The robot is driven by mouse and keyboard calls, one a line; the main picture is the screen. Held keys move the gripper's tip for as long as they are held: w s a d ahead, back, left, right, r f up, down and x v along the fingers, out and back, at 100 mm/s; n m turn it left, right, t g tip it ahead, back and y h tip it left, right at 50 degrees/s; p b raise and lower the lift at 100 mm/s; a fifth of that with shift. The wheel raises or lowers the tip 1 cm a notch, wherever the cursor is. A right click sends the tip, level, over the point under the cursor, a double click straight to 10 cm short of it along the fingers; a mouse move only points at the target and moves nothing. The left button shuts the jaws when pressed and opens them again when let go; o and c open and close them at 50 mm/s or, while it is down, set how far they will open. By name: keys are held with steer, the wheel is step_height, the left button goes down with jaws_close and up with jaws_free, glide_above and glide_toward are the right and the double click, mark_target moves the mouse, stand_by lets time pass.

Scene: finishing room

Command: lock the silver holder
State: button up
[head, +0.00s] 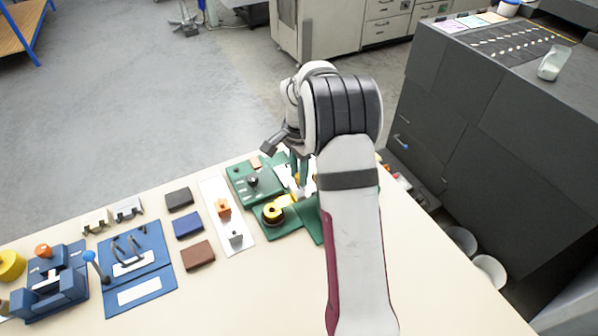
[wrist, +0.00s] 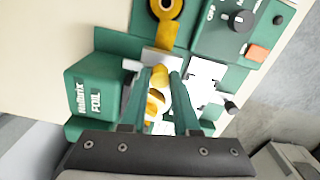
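A green foil machine (head: 247,183) stands below my arm, with a yellow arm and roll. In the wrist view its green box (wrist: 95,98) reads "FOIL". A silver-grey block (wrist: 152,57) sits on the machine just beyond my fingertips; I cannot tell if it is the silver holder. A small grey block (head: 236,237) also lies on a white strip. My gripper (wrist: 158,75) points down at the machine, its two green fingers apart. A yellow and white part (wrist: 155,100) shows between them; I cannot tell whether they touch it. In the head view my arm hides part of this.
A black dial (wrist: 242,20) and an orange button (wrist: 257,52) are beside the fingers. An orange block (head: 223,208) shares the white strip (head: 214,187). Three flat pads, black (head: 179,199), blue (head: 188,225) and brown (head: 197,254), lie left. A blue press (head: 50,285) stands far left. The front table is clear.

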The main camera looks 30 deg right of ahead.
jaws_close()
steer(key=shift+n, duration=0.3)
steer(key=n, duration=0.3)
steer(key=shift+n, duration=0.3)
steer(key=n, duration=0.4)
steer(key=shift+n, duration=0.3)
steer(key=n, duration=0.4)
steer(key=shift+n, duration=2.5)
